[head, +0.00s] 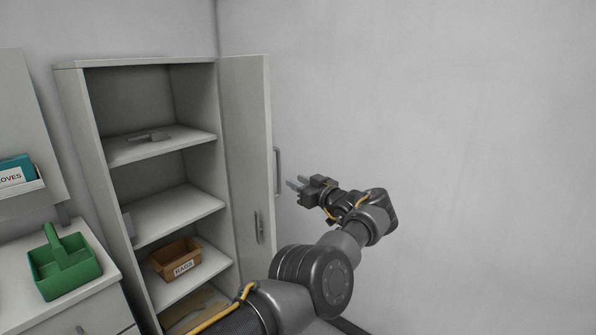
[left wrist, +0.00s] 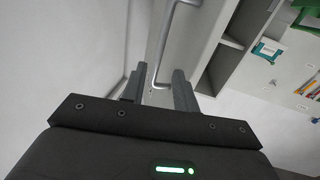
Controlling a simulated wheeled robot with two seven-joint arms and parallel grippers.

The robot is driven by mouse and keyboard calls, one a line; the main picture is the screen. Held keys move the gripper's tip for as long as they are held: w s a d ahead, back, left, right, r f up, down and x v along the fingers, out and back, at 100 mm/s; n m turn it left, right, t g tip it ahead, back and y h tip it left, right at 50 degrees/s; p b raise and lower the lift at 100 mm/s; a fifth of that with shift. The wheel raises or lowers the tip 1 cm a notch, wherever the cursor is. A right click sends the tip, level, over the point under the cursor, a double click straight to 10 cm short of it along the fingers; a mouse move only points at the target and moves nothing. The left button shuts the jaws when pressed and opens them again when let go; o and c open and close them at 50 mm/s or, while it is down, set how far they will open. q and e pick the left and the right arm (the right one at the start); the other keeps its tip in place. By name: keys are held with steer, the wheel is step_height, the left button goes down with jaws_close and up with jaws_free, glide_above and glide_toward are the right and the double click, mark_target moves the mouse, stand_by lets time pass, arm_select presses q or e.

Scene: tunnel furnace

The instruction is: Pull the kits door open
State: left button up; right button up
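A tall grey cabinet (head: 85,150) stands open in the head view, with its door (head: 245,130) swung out on the right side. No kits label is readable on it. A grey bar handle (head: 278,172) sticks out past the door's edge; a bar handle also shows in the left wrist view (left wrist: 165,45). My left gripper (head: 292,186) is just right of that handle. In the left wrist view my left gripper's two fingers (left wrist: 158,88) are apart, with the handle's near end between or just beyond their tips; contact cannot be told. My right gripper is not in view.
The cabinet shelves hold a small grey item (head: 150,137) and a brown bin marked RAGS (head: 176,259). A green caddy (head: 65,268) stands on a white counter at left, below a gloves box (head: 15,172). A bare wall (head: 440,90) closes off the right.

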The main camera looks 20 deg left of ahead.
arm_select(q)
steer(key=shift+s+d+f, duration=0.15)
steer(key=shift+d, duration=0.3)
steer(key=shift+c, duration=0.4)
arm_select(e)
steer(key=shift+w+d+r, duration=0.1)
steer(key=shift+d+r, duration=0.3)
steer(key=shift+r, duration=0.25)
